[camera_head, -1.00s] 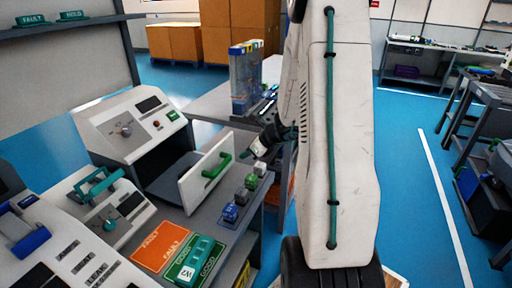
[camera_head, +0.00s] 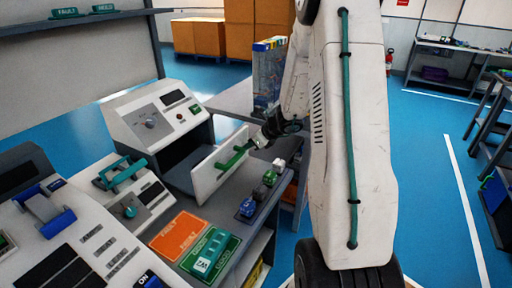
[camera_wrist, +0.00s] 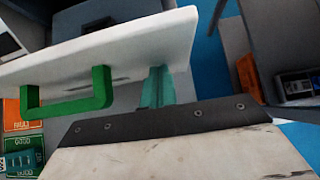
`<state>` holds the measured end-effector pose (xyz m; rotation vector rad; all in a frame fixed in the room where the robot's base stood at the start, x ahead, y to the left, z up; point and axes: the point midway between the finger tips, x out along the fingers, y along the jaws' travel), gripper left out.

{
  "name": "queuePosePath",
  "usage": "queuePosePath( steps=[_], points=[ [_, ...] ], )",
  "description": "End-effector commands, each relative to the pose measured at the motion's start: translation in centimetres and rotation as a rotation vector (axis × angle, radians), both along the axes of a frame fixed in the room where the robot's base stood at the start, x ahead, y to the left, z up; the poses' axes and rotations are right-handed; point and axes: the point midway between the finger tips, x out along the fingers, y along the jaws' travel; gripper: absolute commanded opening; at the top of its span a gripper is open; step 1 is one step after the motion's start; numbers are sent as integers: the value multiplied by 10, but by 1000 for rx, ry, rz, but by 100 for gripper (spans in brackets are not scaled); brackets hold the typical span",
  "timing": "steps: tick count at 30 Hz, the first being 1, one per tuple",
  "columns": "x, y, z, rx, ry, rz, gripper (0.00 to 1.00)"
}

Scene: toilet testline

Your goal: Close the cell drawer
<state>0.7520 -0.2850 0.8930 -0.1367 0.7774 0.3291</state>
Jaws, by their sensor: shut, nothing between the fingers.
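The cell drawer has a white front panel (camera_head: 207,178) with a green handle (camera_head: 236,155). It stands open below a white console with a knob, and its dark interior shows behind the panel. In the wrist view the panel (camera_wrist: 120,48) crosses the upper part, with the green handle (camera_wrist: 66,106) at left. My gripper (camera_head: 257,142) is shut and empty, close to the panel's right end beside the handle. In the wrist view the teal fingertips (camera_wrist: 158,88) show at the panel's outer face, right of the handle. I cannot tell whether they touch it.
The white console (camera_head: 157,118) stands above the drawer. Orange fault (camera_head: 178,236) and green good (camera_head: 210,252) mats lie in front. A clear bin (camera_head: 268,78) stands behind the gripper. Blue floor is open at right.

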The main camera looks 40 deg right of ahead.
Motion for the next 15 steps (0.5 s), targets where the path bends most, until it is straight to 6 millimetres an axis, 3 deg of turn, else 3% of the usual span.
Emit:
queuePosePath(
  steps=[9,15],
  points=[
    [82,31,-1,0,-1,6,0],
    [125,47,0,0,-1,4,0]
  ],
)
